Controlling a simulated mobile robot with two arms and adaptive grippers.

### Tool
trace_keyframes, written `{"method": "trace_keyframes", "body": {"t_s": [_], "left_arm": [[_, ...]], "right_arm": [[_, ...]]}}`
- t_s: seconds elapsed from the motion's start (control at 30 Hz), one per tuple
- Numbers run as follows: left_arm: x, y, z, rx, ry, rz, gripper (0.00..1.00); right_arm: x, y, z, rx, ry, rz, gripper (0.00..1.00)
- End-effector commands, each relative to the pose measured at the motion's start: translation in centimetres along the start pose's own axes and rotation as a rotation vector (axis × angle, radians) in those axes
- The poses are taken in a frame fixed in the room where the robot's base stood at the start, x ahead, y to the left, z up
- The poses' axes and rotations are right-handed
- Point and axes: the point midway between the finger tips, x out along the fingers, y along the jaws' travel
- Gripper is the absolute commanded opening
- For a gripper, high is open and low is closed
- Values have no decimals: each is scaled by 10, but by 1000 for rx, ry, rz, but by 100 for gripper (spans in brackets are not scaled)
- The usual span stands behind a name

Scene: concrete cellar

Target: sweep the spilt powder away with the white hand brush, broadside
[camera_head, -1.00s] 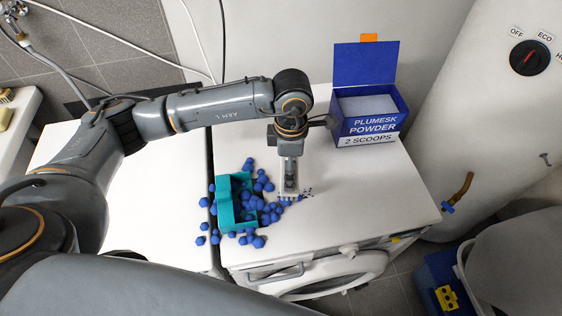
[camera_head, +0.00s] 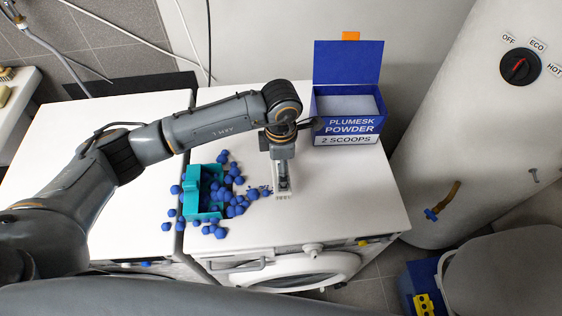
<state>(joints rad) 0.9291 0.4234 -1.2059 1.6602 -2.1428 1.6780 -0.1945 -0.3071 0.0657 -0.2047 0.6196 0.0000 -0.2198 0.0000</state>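My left gripper (camera_head: 283,176) points down over the right white machine top and is shut on the white hand brush (camera_head: 284,195), of which only a little shows below the fingers. Small dark blue specks of powder (camera_head: 264,189) lie just left of the brush. Larger blue lumps (camera_head: 235,210) lie farther left, around and inside a teal tray (camera_head: 191,205). I cannot tell whether the bristles touch the top. My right gripper is not in view.
An open blue powder box (camera_head: 347,130) stands at the back right of the machine top (camera_head: 335,205). A second white top (camera_head: 70,150) adjoins on the left. A white boiler (camera_head: 450,130) stands at the right. The top right of the brush is clear.

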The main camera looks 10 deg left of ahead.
Motion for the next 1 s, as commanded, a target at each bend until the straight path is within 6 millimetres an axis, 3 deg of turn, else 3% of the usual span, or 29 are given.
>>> {"method": "trace_keyframes", "body": {"t_s": [0.17,0.47,1.0], "left_arm": [[26,0,1,-1,-2,0,65],[22,0,1,-1,-2,1,65],[31,0,1,0,-2,1,65]], "right_arm": [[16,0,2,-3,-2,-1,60],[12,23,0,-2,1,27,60],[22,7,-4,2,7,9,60]]}}
